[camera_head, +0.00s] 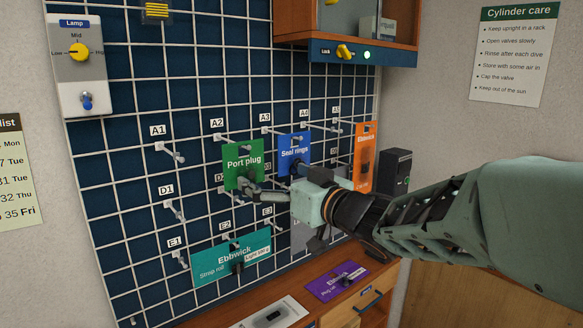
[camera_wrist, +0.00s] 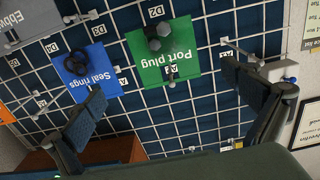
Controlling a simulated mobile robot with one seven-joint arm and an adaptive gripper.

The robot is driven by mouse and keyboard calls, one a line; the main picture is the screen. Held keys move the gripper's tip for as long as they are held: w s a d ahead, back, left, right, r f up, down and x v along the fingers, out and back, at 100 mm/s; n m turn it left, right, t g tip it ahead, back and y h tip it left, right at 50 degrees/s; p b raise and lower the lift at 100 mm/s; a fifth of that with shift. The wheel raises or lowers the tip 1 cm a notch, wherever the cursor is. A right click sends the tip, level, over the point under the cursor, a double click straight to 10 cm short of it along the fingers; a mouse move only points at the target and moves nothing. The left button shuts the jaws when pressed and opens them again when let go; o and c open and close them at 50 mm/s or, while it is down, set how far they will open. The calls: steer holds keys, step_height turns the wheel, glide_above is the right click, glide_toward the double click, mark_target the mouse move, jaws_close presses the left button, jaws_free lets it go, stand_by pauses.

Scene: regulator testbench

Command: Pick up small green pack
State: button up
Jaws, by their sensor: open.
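The small green pack (camera_head: 242,161) labelled "Port plug" hangs on the wire grid wall, beneath the hook marked A2. In the wrist view it shows upside down (camera_wrist: 160,65), with dark round parts on its face. My gripper (camera_head: 265,180) is open and empty. In the head view it lies at the pack's lower right, and a finger overlaps the pack's lower edge. In the wrist view the pack lies beyond and between the two spread fingers (camera_wrist: 165,92). I cannot tell how far apart finger and pack are in depth.
A blue "Seal rings" pack (camera_head: 294,154) hangs right beside the green one. An orange pack (camera_head: 365,155) hangs farther right. A teal "Strap roll" pack (camera_head: 231,257) hangs below. A purple pack (camera_head: 338,280) is on the wooden bench. Bare hooks protrude at left.

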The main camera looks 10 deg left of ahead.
mark_target(244, 161)
steer(key=x, duration=0.4)
steer(key=shift+s+a+f, duration=0.1)
steer(key=shift+a, duration=0.45)
steer(key=shift+r+p+x, duration=0.1)
steer(key=shift+p+x, duration=0.2)
steer(key=shift+x, duration=1.25)
steer(key=shift+r+p+x, duration=0.15)
steer(key=shift+p+x, duration=0.1)
steer(key=shift+x, duration=1.35)
steer(key=shift+c, duration=0.4)
steer(key=c, duration=1.2)
steer(key=shift+s+r, duration=0.1)
steer(key=shift+r, duration=0.15)
